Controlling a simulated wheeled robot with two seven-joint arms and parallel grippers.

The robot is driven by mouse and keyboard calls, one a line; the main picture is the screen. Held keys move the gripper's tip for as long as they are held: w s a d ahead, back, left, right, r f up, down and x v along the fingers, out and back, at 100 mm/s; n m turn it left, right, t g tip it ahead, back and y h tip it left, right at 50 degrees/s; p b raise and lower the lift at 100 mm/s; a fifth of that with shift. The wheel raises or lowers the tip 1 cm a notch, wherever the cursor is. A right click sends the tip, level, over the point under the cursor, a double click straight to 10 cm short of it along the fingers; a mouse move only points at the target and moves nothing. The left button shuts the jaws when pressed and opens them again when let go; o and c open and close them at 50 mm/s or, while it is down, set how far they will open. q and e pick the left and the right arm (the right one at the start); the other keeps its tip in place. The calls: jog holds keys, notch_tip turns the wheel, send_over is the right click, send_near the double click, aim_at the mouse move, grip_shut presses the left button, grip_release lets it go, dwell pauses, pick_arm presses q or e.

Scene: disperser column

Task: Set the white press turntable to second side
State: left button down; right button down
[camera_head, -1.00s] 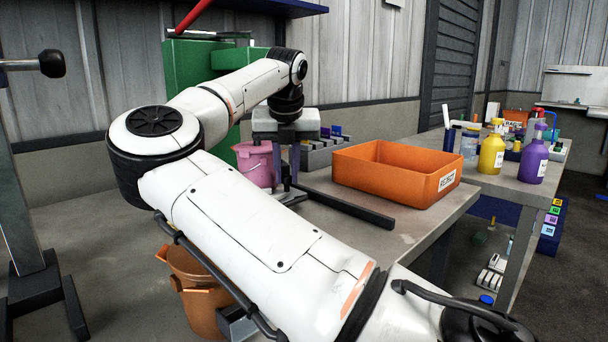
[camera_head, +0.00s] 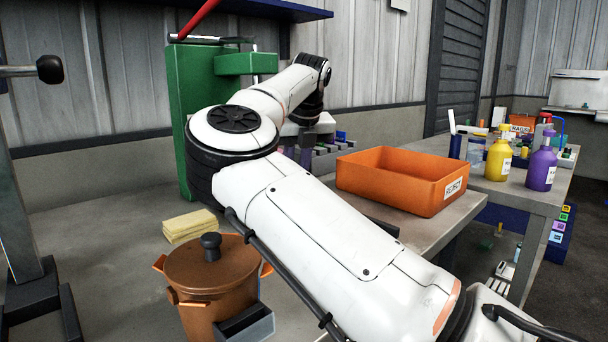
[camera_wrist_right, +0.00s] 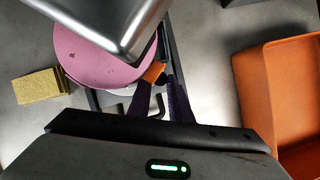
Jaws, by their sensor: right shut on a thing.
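The green press (camera_head: 188,120) stands at the back of the bench. A pink round bucket (camera_wrist_right: 95,58) fills the upper left of the right wrist view, partly under a grey metal block (camera_wrist_right: 115,20). A sliver of white turntable (camera_wrist_right: 122,89) shows at the bucket's lower edge; most of it is hidden. My right gripper (camera_wrist_right: 160,80) has its dark fingers close together around a small orange piece (camera_wrist_right: 154,72) beside the bucket. I cannot tell how that piece joins the turntable. In the head view my right arm hides the bucket and turntable. My left gripper is not in view.
An orange bin (camera_head: 400,188) stands right of the gripper. A lidded orange-brown pot (camera_head: 212,280) and a yellow block (camera_head: 190,226) are at the front left. Yellow (camera_head: 498,158) and purple (camera_head: 540,168) bottles stand on the right bench. Bare bench lies left of the press.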

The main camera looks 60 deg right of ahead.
jog(key=shift+d, duration=0.1)
dwell(0.3)
jog(key=c, duration=1.9)
grip_release()
jog(key=p+v, duration=0.2)
jog(key=v, duration=0.8)
jog(key=shift+r+p, duration=0.2)
jog(key=shift+p, duration=0.1)
